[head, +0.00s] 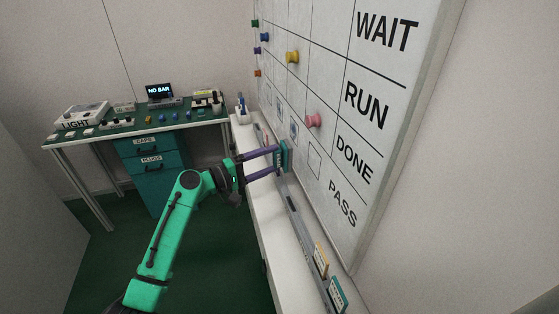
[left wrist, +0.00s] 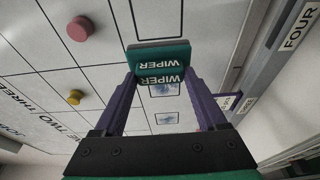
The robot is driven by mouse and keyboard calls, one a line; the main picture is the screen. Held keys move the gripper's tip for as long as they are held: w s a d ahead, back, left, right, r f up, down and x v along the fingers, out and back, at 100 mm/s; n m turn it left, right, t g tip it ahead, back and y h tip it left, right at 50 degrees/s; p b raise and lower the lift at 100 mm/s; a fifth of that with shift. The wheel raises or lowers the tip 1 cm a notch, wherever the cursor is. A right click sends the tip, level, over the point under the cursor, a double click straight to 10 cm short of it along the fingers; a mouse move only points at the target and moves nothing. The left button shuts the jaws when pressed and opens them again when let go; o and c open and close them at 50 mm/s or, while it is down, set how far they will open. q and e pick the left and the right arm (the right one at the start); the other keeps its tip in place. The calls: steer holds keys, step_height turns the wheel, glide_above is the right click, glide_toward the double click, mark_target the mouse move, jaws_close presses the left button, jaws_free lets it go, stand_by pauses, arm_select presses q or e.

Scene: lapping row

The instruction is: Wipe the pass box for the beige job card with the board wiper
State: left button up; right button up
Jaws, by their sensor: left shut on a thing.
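My left gripper (head: 279,161) is shut on the teal board wiper (head: 284,156), close to the lower part of the white board (head: 330,70). Whether the wiper touches the board, I cannot tell. The wiper shows between the fingers in the left wrist view (left wrist: 160,58). Small outlined boxes run along the PASS row. Two boxes hold blue-grey smudges, one (head: 294,130) and another (head: 280,110); a smudged box (left wrist: 167,118) also shows in the left wrist view. The box nearest PASS (head: 315,160) looks clean. A beige card (head: 321,259) stands on the ledge. My right gripper is out of view.
A pink magnet (head: 313,120) and a yellow magnet (head: 292,57) sit on the board. A teal-edged card (head: 338,294) stands beside the beige one on the ledge (head: 262,225). A bench (head: 135,128) with devices stands at the back left.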

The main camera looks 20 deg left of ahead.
arm_select(q)
steer(key=shift+s+a, duration=0.1)
steer(key=shift+a, duration=0.1)
steer(key=a, duration=0.1)
steer(key=s+a, duration=0.1)
steer(key=shift+s+a+b, duration=0.3)
steer(key=shift+b, duration=0.05)
stand_by(0.4)
